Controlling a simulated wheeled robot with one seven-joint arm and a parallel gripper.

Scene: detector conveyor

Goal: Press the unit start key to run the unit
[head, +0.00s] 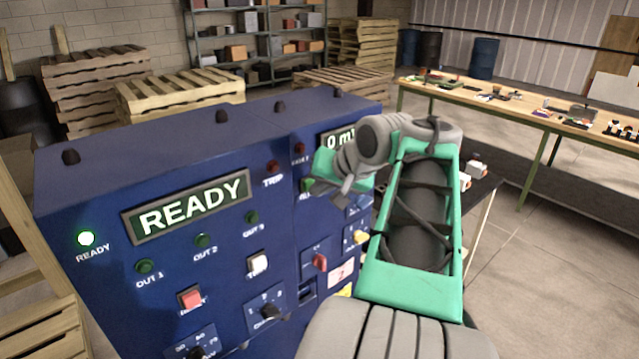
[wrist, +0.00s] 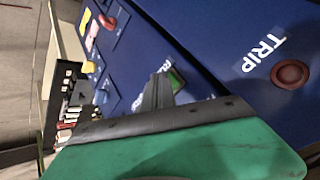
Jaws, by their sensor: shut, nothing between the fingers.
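The blue control cabinet (head: 100,215) fills the left and middle of the head view. Its left display (head: 190,205) reads READY, and the READY lamp (head: 86,238) is lit. My gripper (head: 346,188) is at the front of the right-hand section, partly covering its display (head: 338,138) and controls. In the wrist view the shut, empty fingers (wrist: 160,92) are close to a green key or lamp (wrist: 177,78). I cannot tell whether they touch it. Its label is not readable, so I cannot confirm it is the unit start key.
The cabinet also carries a red TRIP lamp (head: 272,167), a red button (head: 190,299), a white button (head: 258,264), a red handle (head: 319,262) and a yellow knob (head: 360,237). A workbench (head: 530,118) stands at the right, with open floor before it.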

